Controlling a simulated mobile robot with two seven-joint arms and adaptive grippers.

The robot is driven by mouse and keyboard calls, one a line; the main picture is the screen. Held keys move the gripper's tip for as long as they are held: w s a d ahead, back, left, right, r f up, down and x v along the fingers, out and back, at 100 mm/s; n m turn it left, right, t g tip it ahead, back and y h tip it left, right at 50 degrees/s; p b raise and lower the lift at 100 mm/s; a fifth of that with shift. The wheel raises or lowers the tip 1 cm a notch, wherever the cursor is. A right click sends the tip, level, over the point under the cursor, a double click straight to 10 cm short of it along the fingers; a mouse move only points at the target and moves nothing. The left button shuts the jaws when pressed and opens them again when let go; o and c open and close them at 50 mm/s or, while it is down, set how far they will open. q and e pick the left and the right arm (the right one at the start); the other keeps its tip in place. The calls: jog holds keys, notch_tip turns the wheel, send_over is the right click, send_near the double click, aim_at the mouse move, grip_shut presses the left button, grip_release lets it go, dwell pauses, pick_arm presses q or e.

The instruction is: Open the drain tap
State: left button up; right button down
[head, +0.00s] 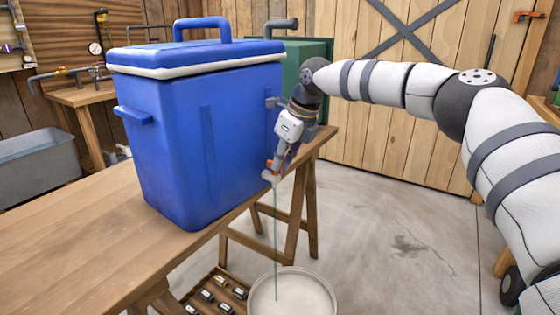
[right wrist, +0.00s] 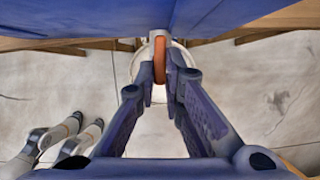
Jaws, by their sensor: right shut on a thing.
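A blue cooler (head: 205,135) with a closed lid stands on the wooden workbench (head: 90,235). Its drain tap (head: 268,176) is low on the right side, over the bench's edge. My right gripper (head: 274,168) is shut on the tap's orange lever. In the right wrist view the lever (right wrist: 160,58) sits between the fingertips of this gripper (right wrist: 160,78). A thin stream (head: 275,235) runs straight down from the tap into a pale round bucket (head: 328,297) on the floor. My fingers partly hide the tap body. My left gripper is not in view.
A green box (head: 310,50) stands behind the cooler. A wooden crate (head: 236,278) with several small items lies below the bench, beside the bucket. A grey tub (head: 35,165) is at the left. The concrete floor at the right is clear.

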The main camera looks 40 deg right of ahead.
jog(key=c, duration=1.7)
grip_release()
jog(key=v, duration=1.2)
